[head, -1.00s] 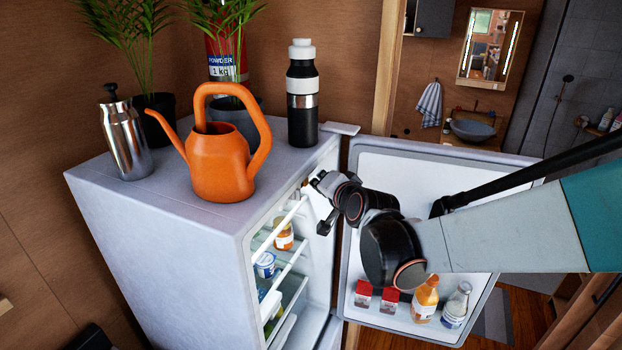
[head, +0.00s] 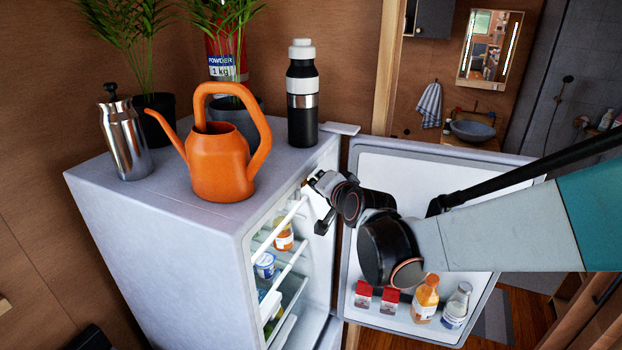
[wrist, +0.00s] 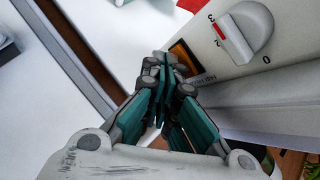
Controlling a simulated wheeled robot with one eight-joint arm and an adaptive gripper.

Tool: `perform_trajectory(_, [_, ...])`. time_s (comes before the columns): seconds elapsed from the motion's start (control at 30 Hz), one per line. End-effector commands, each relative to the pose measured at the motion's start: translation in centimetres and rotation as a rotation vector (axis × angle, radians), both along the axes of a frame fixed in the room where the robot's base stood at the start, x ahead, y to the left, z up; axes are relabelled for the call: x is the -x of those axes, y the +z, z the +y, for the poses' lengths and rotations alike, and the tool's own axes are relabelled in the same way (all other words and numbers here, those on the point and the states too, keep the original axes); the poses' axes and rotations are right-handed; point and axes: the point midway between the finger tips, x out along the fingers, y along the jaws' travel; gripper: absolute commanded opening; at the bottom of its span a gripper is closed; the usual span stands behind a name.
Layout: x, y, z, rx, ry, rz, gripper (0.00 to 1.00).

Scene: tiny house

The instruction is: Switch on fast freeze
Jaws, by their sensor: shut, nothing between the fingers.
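The white fridge (head: 170,250) stands with its door (head: 425,170) open to the right. In the wrist view, a pale control panel (wrist: 285,75) carries a round white dial (wrist: 245,32) with a red mark and the figures 0, 2 and 3. Beside the dial is a small orange switch (wrist: 183,54) in a dark frame, with partly hidden lettering next to it. My gripper (wrist: 165,68) is shut and empty. Its tips overlap the switch's lower left edge; I cannot tell whether they touch it. In the head view, my gripper (head: 318,208) is at the upper inside of the fridge.
An orange watering can (head: 220,165), a steel flask (head: 125,140), a black bottle (head: 302,105) and potted plants stand on the fridge top. Shelves inside hold jars (head: 284,238). Bottles (head: 426,300) and red cartons stand in the door's lower rack, below my arm.

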Motion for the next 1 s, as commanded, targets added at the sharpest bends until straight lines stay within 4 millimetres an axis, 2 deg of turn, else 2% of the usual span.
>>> perform_trajectory(0.3, [0.4, 0.1, -1.3, 0.0, -0.002, 0.0, 0.0])
perform_trajectory(0.67, [0.5, 0.2, -1.5, 0.0, -0.001, 0.001, 0.0])
perform_trajectory(1.0, [1.5, 0.6, -4.2, -0.001, -0.003, 0.0, 0.0])
